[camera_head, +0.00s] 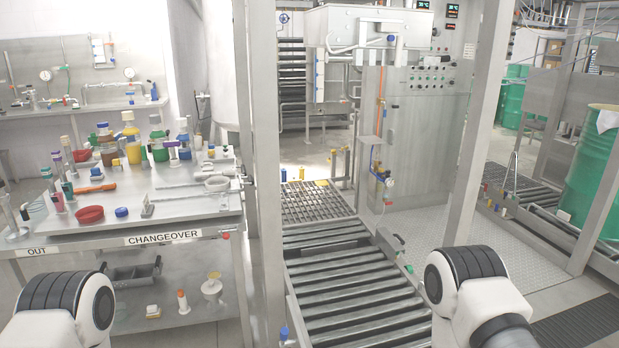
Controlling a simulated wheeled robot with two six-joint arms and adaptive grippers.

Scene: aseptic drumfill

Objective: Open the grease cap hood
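I cannot make out for certain a grease cap or its hood in the head view. A stainless steel box (345,28) hangs over the far end of the roller line, with a horizontal bar and pipework at its front. Whether it is the hood cannot be told. Neither of my grippers is in view. Only rounded joints of my arms show at the bottom left and bottom right.
A steel changeover bench (110,236) with bottles and tools stands at left. A roller conveyor (352,278) runs away from me between steel posts (260,190). A control panel (430,80) stands behind. A green drum (585,175) is at right. Chequered floor plate (425,230) is clear.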

